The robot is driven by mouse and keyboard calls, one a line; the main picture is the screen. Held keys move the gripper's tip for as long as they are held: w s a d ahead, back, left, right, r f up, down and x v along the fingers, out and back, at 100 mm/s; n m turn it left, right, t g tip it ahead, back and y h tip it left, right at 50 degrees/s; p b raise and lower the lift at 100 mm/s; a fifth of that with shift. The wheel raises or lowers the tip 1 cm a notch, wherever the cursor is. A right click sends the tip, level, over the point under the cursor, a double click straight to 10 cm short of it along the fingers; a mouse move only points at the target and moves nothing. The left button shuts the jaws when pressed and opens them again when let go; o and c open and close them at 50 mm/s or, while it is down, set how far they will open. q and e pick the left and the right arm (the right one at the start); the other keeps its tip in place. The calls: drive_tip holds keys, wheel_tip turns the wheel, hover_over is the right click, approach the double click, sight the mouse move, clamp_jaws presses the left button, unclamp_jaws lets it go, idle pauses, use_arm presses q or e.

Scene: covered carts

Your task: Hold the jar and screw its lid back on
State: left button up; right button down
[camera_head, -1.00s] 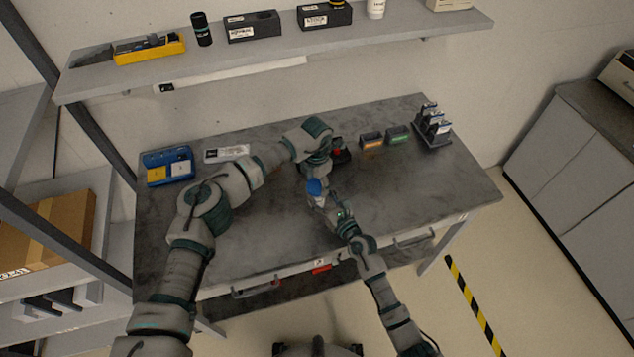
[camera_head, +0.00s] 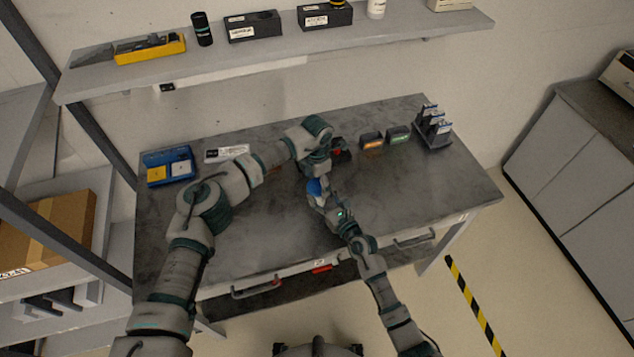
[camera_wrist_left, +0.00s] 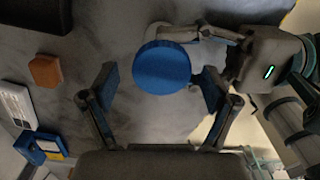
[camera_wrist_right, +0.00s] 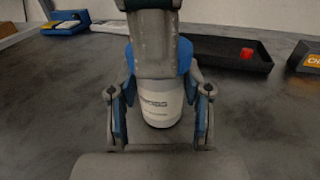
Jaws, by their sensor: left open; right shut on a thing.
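The jar (camera_wrist_right: 160,100) is white with printed text and stands upright between the fingers of my right gripper (camera_wrist_right: 160,118), which is shut on it. The blue lid (camera_wrist_left: 161,68) sits at the top of the jar and shows as a round disc in the left wrist view. In the head view the lid (camera_head: 315,187) is partly hidden by my arms. My left gripper (camera_wrist_left: 158,90) is open, with its fingers on either side of the lid from above. I cannot tell whether the fingers touch the lid or how tightly it sits.
A blue box with yellow and white labels (camera_head: 168,167) and a white label plate (camera_head: 226,153) lie at the table's left. The table's right front is clear.

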use_arm(q)
drive_tip(key=shift+r, duration=2)
drive_tip(key=shift+c, duration=0.5)
drive_tip(key=shift+r+n, duration=0.1)
drive_tip(key=shift+n, duration=0.2)
wheel_tip(320, 180, up, 3)
drive_tip(key=n, duration=0.5)
drive_tip(key=shift+r+n, duration=0.15)
drive_tip(key=shift+n, duration=0.15)
drive_tip(key=shift+f, duration=4.05)
